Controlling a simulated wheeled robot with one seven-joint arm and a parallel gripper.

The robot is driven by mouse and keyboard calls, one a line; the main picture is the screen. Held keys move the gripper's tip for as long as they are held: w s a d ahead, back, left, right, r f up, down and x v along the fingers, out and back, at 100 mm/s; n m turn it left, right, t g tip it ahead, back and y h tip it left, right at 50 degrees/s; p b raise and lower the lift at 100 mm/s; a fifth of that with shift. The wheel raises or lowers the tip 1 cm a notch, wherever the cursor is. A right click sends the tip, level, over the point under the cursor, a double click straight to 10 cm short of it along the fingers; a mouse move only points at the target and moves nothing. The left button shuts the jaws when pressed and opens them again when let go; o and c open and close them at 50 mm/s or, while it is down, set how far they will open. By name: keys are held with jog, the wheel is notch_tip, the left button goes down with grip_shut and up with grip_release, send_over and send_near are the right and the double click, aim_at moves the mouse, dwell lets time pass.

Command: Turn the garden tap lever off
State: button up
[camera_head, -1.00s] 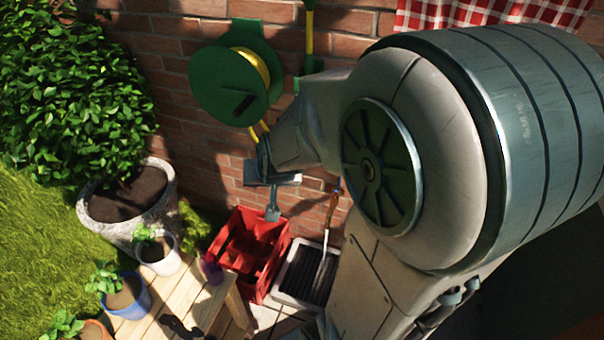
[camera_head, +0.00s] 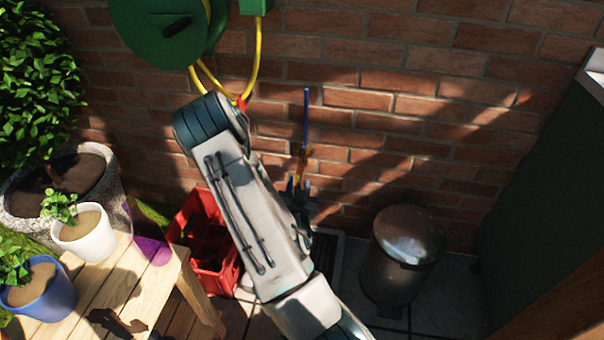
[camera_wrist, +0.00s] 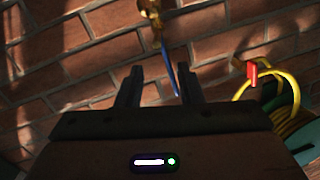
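The tap's blue lever (camera_head: 306,115) stands upright against the brick wall in the head view, above the small brass tap body (camera_head: 302,160). In the wrist view, the brass body (camera_wrist: 150,8) is at the top edge. The thin blue lever (camera_wrist: 168,65) runs from it towards my gripper (camera_wrist: 160,88). My gripper's two fingers are apart with nothing gripped. The lever's end appears in the gap, close to the right finger; I cannot tell its depth or whether they touch. In the head view, my gripper (camera_head: 302,190) is just below the tap, partly hidden by my arm.
A green hose reel (camera_head: 160,30) with yellow hose (camera_head: 257,65) hangs on the wall at left. A red crate (camera_head: 195,225), a wooden table (camera_head: 105,290) with potted plants, and a metal bin (camera_head: 402,255) stand below. A dark green surface (camera_head: 545,190) borders the right.

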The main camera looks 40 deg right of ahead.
aim_at(303, 150)
jog(key=shift+n+t, duration=0.3)
jog(key=shift+t, duration=0.1)
jog(key=x, duration=0.4)
jog(key=b+x, duration=0.1)
jog(key=x, duration=0.4)
jog(key=f+b+x, duration=0.1)
jog(key=x, duration=0.3)
jog(key=shift+s+d, duration=0.15)
jog(key=shift+d, duration=0.3)
grip_shut()
